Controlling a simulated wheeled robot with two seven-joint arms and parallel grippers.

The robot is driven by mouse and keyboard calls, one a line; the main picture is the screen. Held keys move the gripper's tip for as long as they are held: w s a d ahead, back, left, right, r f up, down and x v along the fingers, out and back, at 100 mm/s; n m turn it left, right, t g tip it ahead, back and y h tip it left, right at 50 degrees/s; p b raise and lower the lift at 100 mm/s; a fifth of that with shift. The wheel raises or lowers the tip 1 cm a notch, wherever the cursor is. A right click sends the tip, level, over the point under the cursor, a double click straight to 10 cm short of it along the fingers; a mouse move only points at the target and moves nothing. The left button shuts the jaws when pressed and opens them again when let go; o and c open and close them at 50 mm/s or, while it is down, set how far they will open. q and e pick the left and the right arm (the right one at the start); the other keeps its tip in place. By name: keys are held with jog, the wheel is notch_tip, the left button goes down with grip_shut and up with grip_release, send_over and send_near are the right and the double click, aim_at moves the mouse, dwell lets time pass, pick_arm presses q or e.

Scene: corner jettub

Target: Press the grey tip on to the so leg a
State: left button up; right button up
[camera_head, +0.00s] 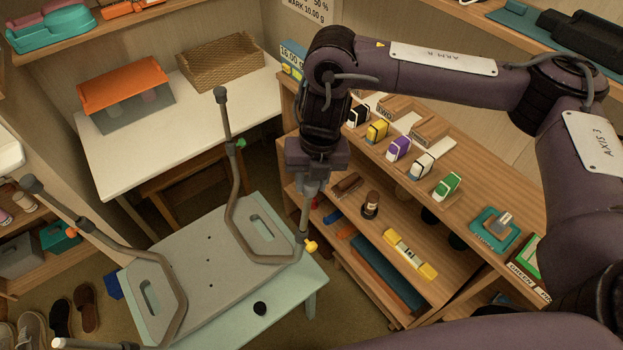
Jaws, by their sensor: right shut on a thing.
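An upturned grey seat (205,255) lies on a pale green bench, its bent grey tube legs pointing up. The right leg (304,225), with a yellow button (311,246) near its foot, rises to my right gripper (312,187). My right gripper points down and is shut on a grey tip at the top of this leg; the fingers largely hide the tip, and I cannot tell how far it sits on the leg. Dark grey tips show on the back leg (220,94) and left leg (31,184). The front-left leg end (62,343) looks paler. My left gripper is out of view.
A wooden shelf unit (470,215) with coloured boxes stands close right of my gripper. A white table (180,150) with an orange-lidded box (124,84) and a basket (220,62) is behind. Shoes (75,310) are on the floor.

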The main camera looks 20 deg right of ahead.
jog(key=shift+a+f+b, duration=0.1)
jog(key=shift+f+b, duration=0.6)
jog(key=shift+f, duration=0.35)
jog(key=o, duration=1)
jog(key=shift+r, duration=0.1)
jog(key=r, duration=0.5)
jog(key=d+r, duration=0.1)
jog(key=r, duration=0.1)
jog(key=shift+r, duration=0.3)
jog(key=shift+a, duration=0.1)
